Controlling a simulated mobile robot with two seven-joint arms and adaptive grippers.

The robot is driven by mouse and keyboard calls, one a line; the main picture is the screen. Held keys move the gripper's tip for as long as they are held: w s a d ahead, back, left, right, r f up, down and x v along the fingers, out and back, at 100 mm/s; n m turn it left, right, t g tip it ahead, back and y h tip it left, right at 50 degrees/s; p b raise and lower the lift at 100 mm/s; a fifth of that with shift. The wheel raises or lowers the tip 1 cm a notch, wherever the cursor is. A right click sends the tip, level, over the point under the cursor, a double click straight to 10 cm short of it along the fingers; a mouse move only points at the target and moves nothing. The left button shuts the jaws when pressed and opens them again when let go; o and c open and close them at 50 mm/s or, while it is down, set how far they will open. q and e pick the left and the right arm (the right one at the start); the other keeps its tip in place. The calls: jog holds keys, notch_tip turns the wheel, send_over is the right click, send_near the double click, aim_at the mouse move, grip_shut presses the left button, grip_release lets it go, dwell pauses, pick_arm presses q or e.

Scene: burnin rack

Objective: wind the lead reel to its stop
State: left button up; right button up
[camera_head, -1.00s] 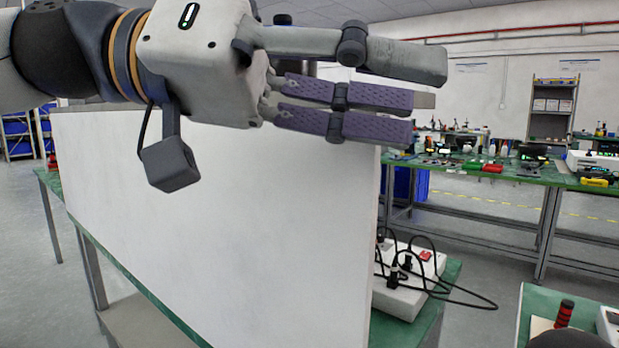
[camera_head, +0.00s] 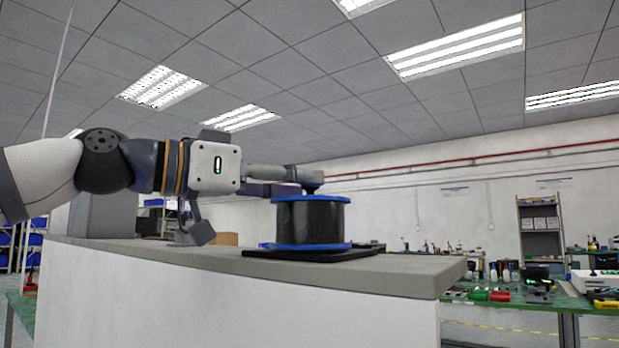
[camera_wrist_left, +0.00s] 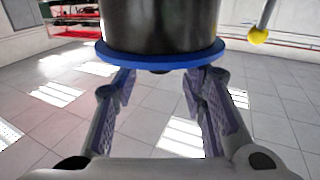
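The lead reel (camera_head: 309,222) is a black drum with blue flanges. It stands upright on a dark base plate (camera_head: 330,253) on the bench top. My left gripper (camera_head: 298,183) is level with the reel's top flange, its fingers reaching over or behind it. In the left wrist view, which looks upside down, the reel (camera_wrist_left: 162,28) fills the top middle. The two finger sides stand apart, open, near its blue flange, with a small dark hub between them; contact cannot be told. A yellow-tipped grey rod (camera_wrist_left: 257,37) stands beside the reel. My right gripper is not in view.
The grey bench top (camera_head: 400,270) sits on a white-sided body, its right corner ending beyond the reel. A grey block (camera_head: 103,214) and a cardboard box (camera_head: 224,239) stand behind my left arm. Green workbenches with tools and a shelf are at the far right.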

pick_arm(q)
jog(key=shift+x, duration=1.35)
grip_shut()
jog(key=shift+w+f+m+g+h, duration=0.15)
jog(key=shift+m+g+h, duration=0.15)
jog(key=shift+g, duration=0.2)
jog(key=shift+m+g+h, duration=0.3)
jog(key=shift+m+g, duration=0.2)
jog(key=shift+g, duration=0.2)
jog(key=shift+r+m+g+h, duration=0.3)
jog(key=shift+m+g, duration=0.2)
jog(key=shift+g, duration=0.3)
jog(key=shift+f+m+g+h, duration=0.1)
jog(key=shift+m+g+h, duration=0.2)
jog(key=shift+m+g, duration=0.85)
